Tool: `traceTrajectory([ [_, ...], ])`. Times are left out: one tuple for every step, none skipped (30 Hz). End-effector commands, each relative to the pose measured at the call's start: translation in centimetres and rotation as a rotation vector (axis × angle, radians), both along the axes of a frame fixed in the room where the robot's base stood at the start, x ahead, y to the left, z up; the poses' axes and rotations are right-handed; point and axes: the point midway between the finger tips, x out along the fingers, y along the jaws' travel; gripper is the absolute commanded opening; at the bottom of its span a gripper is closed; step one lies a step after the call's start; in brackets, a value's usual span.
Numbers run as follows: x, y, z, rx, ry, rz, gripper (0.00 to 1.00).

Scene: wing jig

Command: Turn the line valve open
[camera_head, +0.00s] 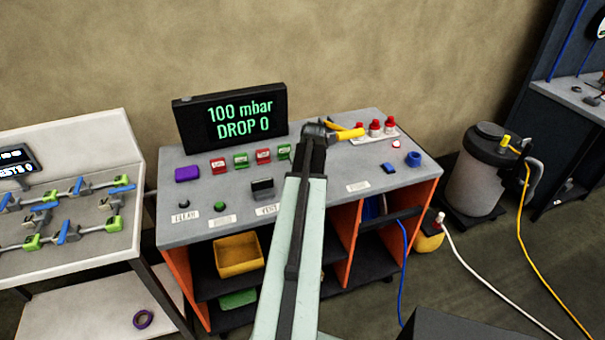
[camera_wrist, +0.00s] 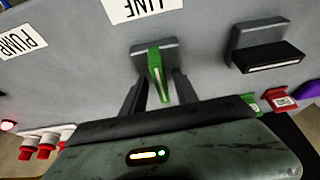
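The line valve shows in the wrist view as a green lever (camera_wrist: 157,75) on a grey base under the upside-down LINE label (camera_wrist: 140,8). My gripper (camera_wrist: 158,100) has its two dark fingers apart, one on each side of the green lever. A gap shows between the lever and each finger, so it does not look gripped. In the head view my arm covers the line valve, and my fingertips cannot be made out there.
A black-handled vent valve (camera_head: 262,188) is beside my arm on the grey bench (camera_head: 230,228). The display (camera_head: 230,116) reads 100 mbar, DROP 0.

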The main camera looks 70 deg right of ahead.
Motion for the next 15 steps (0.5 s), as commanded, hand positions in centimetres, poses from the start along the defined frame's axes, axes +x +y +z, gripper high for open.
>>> traceTrajectory([
  [-0.1,0.1,0.4,0.0,0.0,0.0,0.35],
  [-0.1,0.2,0.7,0.0,0.0,0.0,0.35],
  [-0.2,0.3,1.2,0.0,0.0,0.0,0.35],
  [-0.3,0.4,1.6,0.0,0.0,-0.001,0.35],
  [-0.4,0.6,2.1,0.0,0.0,-0.001,0.35],
  [-0.6,0.8,2.8,0.0,0.0,-0.001,0.35],
  [-0.7,0.9,3.3,0.0,0.0,-0.001,0.35],
  [-0.9,1.1,3.9,0.0,0.0,-0.001,0.35],
  [-1.1,1.3,4.7,0.0,0.0,-0.001,0.35],
  [-1.2,1.5,5.3,-0.001,0.001,0.0,0.35],
  [-1.4,1.7,5.8,-0.001,0.001,0.0,0.35],
  [-1.6,1.9,6.4,-0.001,0.001,0.0,0.35],
  [-1.7,2.0,6.8,-0.001,0.001,0.0,0.35],
  [-1.8,2.1,7.1,-0.001,0.001,0.0,0.35],
  [-1.9,2.2,7.3,-0.001,0.001,0.0,0.35],
])
